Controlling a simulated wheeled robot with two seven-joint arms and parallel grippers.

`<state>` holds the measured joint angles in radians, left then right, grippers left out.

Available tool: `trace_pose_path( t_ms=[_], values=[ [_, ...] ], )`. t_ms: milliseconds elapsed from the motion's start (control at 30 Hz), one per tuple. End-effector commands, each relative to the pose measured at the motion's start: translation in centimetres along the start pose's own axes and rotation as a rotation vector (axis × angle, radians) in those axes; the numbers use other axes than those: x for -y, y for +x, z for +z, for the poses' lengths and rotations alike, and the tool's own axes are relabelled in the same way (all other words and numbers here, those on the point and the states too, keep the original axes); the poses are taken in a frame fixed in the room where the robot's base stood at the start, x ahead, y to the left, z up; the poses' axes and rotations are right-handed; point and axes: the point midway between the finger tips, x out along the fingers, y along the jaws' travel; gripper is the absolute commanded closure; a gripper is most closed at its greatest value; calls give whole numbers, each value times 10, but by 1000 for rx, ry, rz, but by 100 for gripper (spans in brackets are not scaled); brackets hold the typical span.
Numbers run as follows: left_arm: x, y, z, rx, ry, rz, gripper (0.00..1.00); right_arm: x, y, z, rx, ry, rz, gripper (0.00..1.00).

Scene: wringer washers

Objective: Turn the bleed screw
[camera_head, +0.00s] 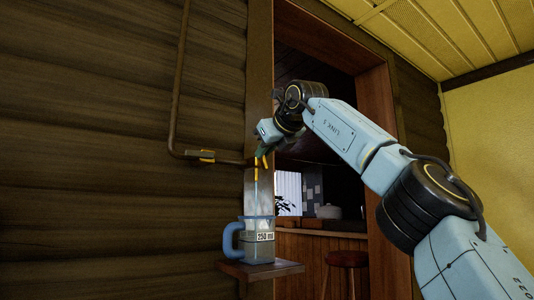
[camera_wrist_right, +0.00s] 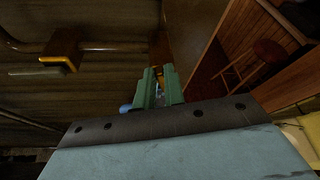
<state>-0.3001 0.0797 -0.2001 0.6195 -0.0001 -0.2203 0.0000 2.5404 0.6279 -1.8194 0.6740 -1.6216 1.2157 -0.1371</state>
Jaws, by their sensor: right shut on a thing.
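My right gripper (camera_head: 262,151) is at the end of the pipe on the log wall. Its green fingers (camera_wrist_right: 160,88) are shut on the small yellow bleed screw (camera_head: 264,162), which is mostly hidden between them. A little yellow also shows past the fingertips in the right wrist view (camera_wrist_right: 161,72). A thin orange streak hangs below the screw, above a clear jug (camera_head: 258,238) with a blue handle and rim and a "250 ml" label. The jug stands upright on a small wooden shelf (camera_head: 284,269). My left gripper is not in view.
A brown pipe (camera_head: 177,90) comes down the wall and bends right, with a yellow-edged valve handle (camera_head: 201,155) on its level part. A doorway behind my right arm shows a wooden counter (camera_head: 310,240) and a stool (camera_head: 346,259).

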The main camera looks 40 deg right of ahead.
Motion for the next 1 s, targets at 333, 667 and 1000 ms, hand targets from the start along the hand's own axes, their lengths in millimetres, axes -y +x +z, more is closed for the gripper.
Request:
trace_pose_path(
  t_ms=[333,667,1000],
  values=[
    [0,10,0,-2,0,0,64,-6,0,0,5,-180,-74,100],
    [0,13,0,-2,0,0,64,-7,-1,1,6,-233,-97,100],
    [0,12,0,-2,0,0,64,-7,-1,1,6,-233,-98,87]
  ],
)
